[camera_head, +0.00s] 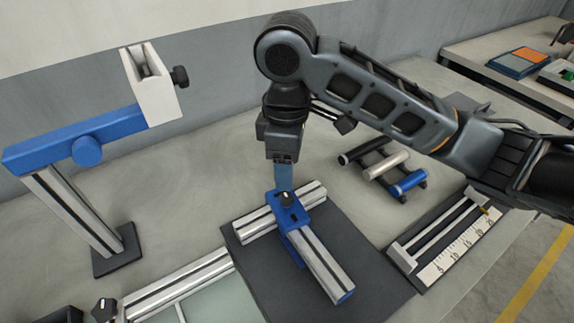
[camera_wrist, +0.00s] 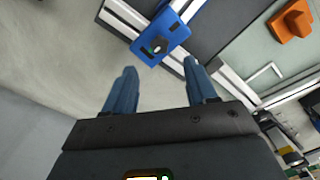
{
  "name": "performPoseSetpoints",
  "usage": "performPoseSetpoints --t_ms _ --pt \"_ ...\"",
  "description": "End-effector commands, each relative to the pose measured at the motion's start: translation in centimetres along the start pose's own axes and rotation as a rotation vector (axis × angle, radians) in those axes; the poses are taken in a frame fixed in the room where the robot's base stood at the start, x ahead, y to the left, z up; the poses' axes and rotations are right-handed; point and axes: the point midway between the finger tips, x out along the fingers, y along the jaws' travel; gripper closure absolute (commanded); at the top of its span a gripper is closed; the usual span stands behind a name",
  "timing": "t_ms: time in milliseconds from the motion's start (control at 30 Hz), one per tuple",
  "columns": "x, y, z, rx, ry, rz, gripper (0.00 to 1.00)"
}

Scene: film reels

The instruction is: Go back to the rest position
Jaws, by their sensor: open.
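My gripper (camera_head: 284,178) hangs downward in the middle of the head view, over the bench. In the wrist view its two blue fingers (camera_wrist: 160,72) are spread apart with nothing between them. A blue block with a black knob (camera_head: 289,205) sits where two aluminium rails meet. It also shows beyond the fingertips in the wrist view (camera_wrist: 163,36). In the head view the fingers overlap the block's far edge. The wrist view shows them apart from it.
The rails (camera_head: 327,266) lie on a dark mat (camera_head: 378,281). A blue and white post stand (camera_head: 80,205) rises at left. A rack of rollers (camera_head: 386,166) and a ruler fixture (camera_head: 440,262) lie at right. A pale plate (camera_head: 222,303) is at front. Open bench lies behind the mat.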

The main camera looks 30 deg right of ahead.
Motion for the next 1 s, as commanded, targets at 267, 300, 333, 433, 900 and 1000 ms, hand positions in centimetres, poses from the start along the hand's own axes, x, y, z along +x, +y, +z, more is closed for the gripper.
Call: performPoseSetpoints --t_ms 267,300,333,433,900,1000 --pt "0.0 0.0 0.0 0.0 0.0 0.0 0.43" --pt "0.0 0.0 0.0 0.0 0.0 0.0 0.43" --pt "0.0 0.0 0.0 0.0 0.002 -0.001 0.43" --pt "0.2 -0.7 -0.9 -0.002 0.036 -0.011 0.43" --pt "-1.5 -11.3 -14.9 0.133 0.729 -0.222 0.43" --pt "-2.2 -12.9 -16.6 0.203 0.865 -0.262 0.43"
